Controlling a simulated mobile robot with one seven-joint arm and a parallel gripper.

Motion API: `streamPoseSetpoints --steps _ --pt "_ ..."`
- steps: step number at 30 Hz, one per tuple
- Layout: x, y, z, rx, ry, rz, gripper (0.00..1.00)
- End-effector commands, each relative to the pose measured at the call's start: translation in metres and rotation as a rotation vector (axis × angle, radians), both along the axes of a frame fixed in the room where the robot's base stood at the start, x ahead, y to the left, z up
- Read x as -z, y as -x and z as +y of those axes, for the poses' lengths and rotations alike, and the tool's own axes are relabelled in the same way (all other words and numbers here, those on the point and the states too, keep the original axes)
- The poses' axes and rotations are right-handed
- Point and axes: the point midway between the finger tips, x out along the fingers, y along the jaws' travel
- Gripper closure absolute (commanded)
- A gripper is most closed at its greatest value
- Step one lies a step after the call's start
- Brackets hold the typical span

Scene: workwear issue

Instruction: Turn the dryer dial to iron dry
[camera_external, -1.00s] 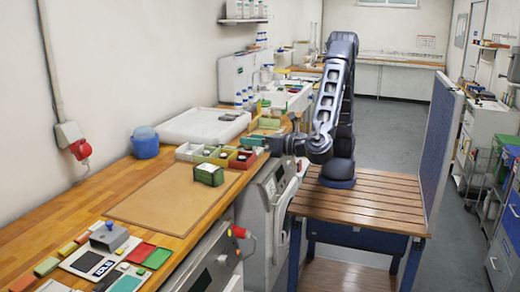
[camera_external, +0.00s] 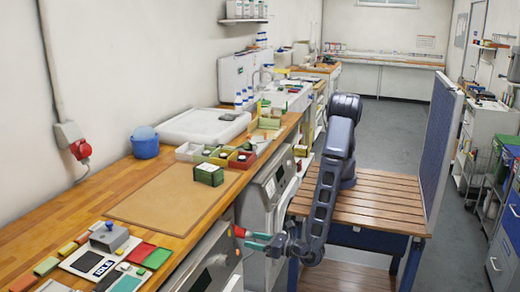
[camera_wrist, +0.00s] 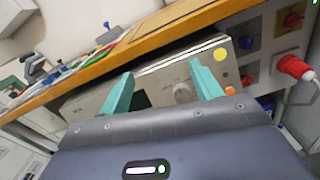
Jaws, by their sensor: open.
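The dryer's metal control panel (camera_wrist: 155,85) is below the wooden counter edge in the wrist view. A round grey dial (camera_wrist: 182,92) and a dark display (camera_wrist: 140,100) are on it; the dial's setting is too small to read. My gripper (camera_wrist: 161,68) has its two teal fingers apart, with the dial showing between them, nearer the right finger. In the external view the gripper (camera_external: 248,241) is low in front of the counter, beside the machine front (camera_external: 215,262). No contact with the dial shows.
A red plug (camera_wrist: 295,68) sticks out to the right of the panel, close to the gripper in the external view (camera_external: 239,231). The wooden counter (camera_external: 120,235) overhangs the machines. A slatted bench (camera_external: 370,210) bears my arm.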

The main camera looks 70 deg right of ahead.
Motion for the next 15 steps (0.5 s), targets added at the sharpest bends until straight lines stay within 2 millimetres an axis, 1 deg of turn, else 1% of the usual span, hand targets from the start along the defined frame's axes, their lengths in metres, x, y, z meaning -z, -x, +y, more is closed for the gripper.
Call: streamPoseSetpoints --steps 1,6,10,12,15 --pt "0.022 0.0 -0.001 0.0 0.007 -0.001 0.36" --pt "0.082 0.0 0.0 0.0 0.005 -0.001 0.36" --pt "0.115 0.0 0.0 0.0 0.003 0.0 0.36" --pt "0.128 0.0 0.0 0.0 0.003 0.0 0.36" --pt "0.137 0.0 0.0 0.0 0.0 0.0 0.36"
